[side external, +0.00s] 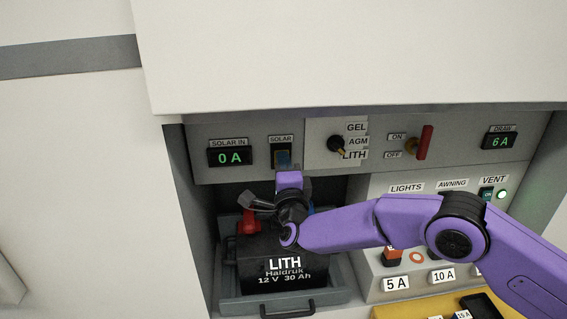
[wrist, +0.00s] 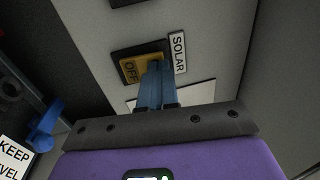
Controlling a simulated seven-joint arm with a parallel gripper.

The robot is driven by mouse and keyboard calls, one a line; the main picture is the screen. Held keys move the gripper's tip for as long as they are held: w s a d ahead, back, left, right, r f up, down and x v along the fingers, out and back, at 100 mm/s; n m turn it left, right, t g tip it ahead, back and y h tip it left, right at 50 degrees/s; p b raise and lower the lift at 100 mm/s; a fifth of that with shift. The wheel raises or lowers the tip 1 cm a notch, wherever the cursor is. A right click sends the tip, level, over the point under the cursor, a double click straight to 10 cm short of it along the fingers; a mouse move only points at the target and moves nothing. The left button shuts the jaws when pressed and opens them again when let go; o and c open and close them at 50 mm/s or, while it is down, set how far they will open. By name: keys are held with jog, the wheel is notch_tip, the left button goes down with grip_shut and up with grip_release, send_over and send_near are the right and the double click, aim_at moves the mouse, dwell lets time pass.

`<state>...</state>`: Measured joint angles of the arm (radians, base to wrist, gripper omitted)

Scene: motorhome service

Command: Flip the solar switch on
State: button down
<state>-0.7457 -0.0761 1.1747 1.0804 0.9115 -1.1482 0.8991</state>
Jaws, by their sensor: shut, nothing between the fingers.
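The solar switch (side external: 282,158) sits on the upper grey panel under a SOLAR label (side external: 281,139). In the wrist view the switch (wrist: 128,68) shows a yellow face reading OFF in a dark frame, with the SOLAR label (wrist: 179,52) beside it. My gripper (wrist: 157,68) is shut and empty, its blue fingertips at the switch's face, covering part of it. I cannot tell whether they touch it. In the side view my gripper (side external: 285,164) is just below and in front of the switch. The SOLAR IN display (side external: 230,157) reads 0 A.
A battery marked LITH (side external: 285,264) stands in a tray below my gripper. A GEL/AGM/LITH selector knob (side external: 337,144) and a red ON/OFF lever (side external: 424,142) are to the right. The DRAW display (side external: 500,141) reads 6 A. A lower panel holds LIGHTS, AWNING and VENT controls (side external: 487,193).

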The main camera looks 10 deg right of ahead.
jog(key=shift+w+r+g, duration=0.1)
jog(key=shift+w+g, duration=0.15)
jog(key=shift+g, duration=0.15)
jog(key=s+r, duration=0.2)
jog(key=s, duration=1.2)
jog(key=shift+r, duration=0.3)
jog(key=shift+w, duration=0.1)
